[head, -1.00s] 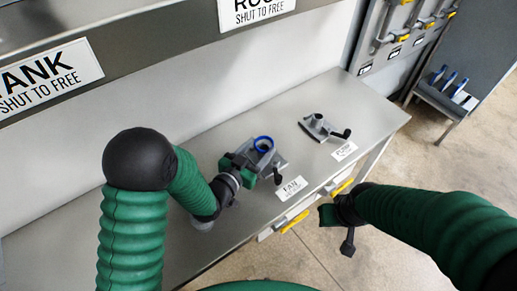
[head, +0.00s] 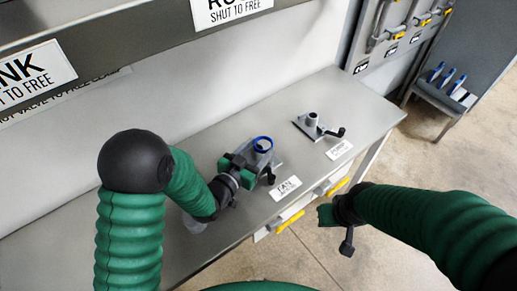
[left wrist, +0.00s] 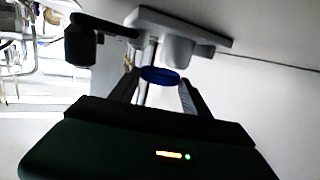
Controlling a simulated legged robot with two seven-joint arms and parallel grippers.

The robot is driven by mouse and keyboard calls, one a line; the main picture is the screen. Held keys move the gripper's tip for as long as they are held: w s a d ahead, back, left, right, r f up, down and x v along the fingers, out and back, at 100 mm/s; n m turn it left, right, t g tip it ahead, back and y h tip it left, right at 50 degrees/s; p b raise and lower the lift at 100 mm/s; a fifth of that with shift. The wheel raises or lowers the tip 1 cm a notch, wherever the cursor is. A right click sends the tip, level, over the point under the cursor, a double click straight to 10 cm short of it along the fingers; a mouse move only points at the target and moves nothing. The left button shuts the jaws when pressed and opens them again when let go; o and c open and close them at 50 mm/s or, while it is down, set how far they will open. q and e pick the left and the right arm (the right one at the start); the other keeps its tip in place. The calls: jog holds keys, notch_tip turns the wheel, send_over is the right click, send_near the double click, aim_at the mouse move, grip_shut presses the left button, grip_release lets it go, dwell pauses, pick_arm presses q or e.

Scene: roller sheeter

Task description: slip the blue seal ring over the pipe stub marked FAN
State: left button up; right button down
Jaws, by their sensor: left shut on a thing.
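The blue seal ring (head: 263,144) is held in the fingertips of my left gripper (head: 250,155), over the grey fixture (head: 266,166) behind the FAN label (head: 285,188). In the left wrist view the ring (left wrist: 160,76) sits between the two fingers. The grey pipe stub (left wrist: 178,48) shows close to it, a little to the right; the ring appears off its end, not around it. In the head view the ring and gripper largely hide this stub. My right gripper (head: 327,213) is off the bench's front edge; its finger opening is unclear.
A similar fixture with a stub (head: 311,121) and black handle stands further right behind the PUMP label (head: 339,150). Yellow-handled drawers (head: 290,220) are under the bench front. A rack (head: 445,92) with blue items stands at the far right.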

pick_arm(q)
jog(key=shift+a+f, duration=0.1)
jog(key=shift+a, duration=1.35)
jog(key=shift+d, duration=0.1)
pick_arm(e)
jog(key=shift+f, duration=0.15)
pick_arm(q)
jog(key=shift+d, duration=0.15)
pick_arm(e)
jog(key=shift+d, duration=0.2)
jog(key=shift+f, duration=0.1)
